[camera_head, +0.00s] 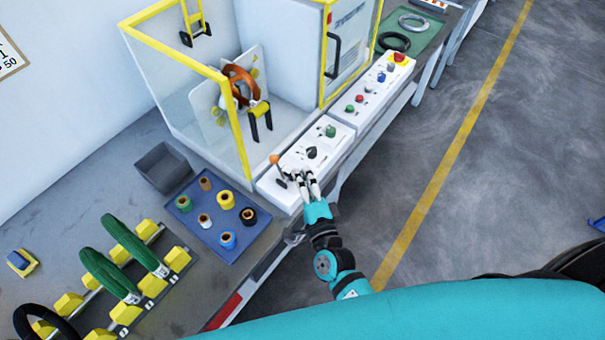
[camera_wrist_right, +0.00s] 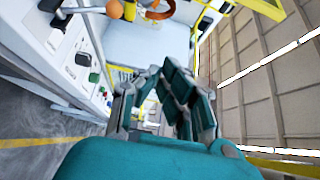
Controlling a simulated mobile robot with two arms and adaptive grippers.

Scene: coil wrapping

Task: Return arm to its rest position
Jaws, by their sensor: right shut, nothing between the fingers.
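My right arm, teal with a white and grey gripper (camera_head: 302,178), reaches up from the bottom of the head view to the white control panel (camera_head: 290,192) of the wrapping machine. The gripper is empty and its fingers are together, close to the panel's front part, near a lever with an orange knob (camera_head: 274,159). I cannot tell whether it touches the panel. In the right wrist view the gripper fingers (camera_wrist_right: 160,85) show in front of the machine, with the orange knob (camera_wrist_right: 115,9) above them. My left gripper is not in view.
The machine's yellow-framed cabinet (camera_head: 240,125) holds an orange coil (camera_head: 238,84). A blue tray (camera_head: 183,205) with several tape rolls and a rack with green coils (camera_head: 108,274) stand at left. A green mat (camera_head: 427,31) with rings lies at the far end.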

